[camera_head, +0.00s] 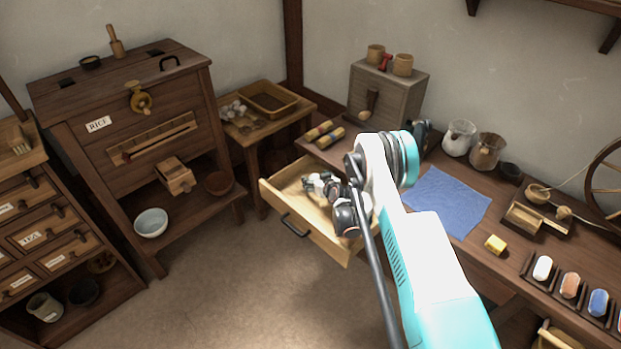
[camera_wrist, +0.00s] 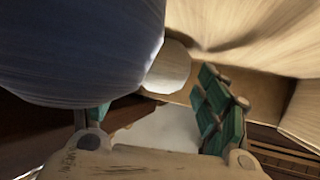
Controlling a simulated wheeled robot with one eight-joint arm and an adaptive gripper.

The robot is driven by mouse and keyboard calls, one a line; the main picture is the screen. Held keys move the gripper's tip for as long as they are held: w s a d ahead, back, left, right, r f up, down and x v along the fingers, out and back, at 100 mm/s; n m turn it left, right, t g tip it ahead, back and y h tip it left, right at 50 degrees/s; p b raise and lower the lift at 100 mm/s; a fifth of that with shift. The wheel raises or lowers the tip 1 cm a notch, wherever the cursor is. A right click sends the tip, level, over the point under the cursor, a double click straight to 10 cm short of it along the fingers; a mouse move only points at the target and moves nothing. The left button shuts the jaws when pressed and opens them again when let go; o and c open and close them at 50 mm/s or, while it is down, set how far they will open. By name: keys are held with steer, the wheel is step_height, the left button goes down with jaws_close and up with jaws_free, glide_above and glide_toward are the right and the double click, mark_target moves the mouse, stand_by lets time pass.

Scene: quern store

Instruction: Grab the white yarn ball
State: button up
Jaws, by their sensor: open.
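My gripper (camera_head: 320,186) is open, down over the pale open drawer (camera_head: 286,230); my arm hides part of the drawer. In the wrist view its green fingers (camera_wrist: 158,115) stand apart. A large rounded blue-grey shape (camera_wrist: 75,45) with fine lines fills the upper left there, very close to the camera; I cannot tell what it is. A smaller whitish rounded thing (camera_wrist: 168,68) shows beside it. I cannot tell whether either is the white yarn ball. In the head view a white rounded piece (camera_head: 542,267) sits in a rack at the right, away from my gripper.
The drawer's pale walls surround my gripper. Brown and blue pieces share the rack. The floor (camera_head: 235,290) left of my arm is clear.

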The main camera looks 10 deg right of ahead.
steer(key=shift+s+r, duration=0.1)
steer(key=shift+r, duration=0.05)
steer(key=c, duration=1.1)
steer(key=shift+r, duration=0.1)
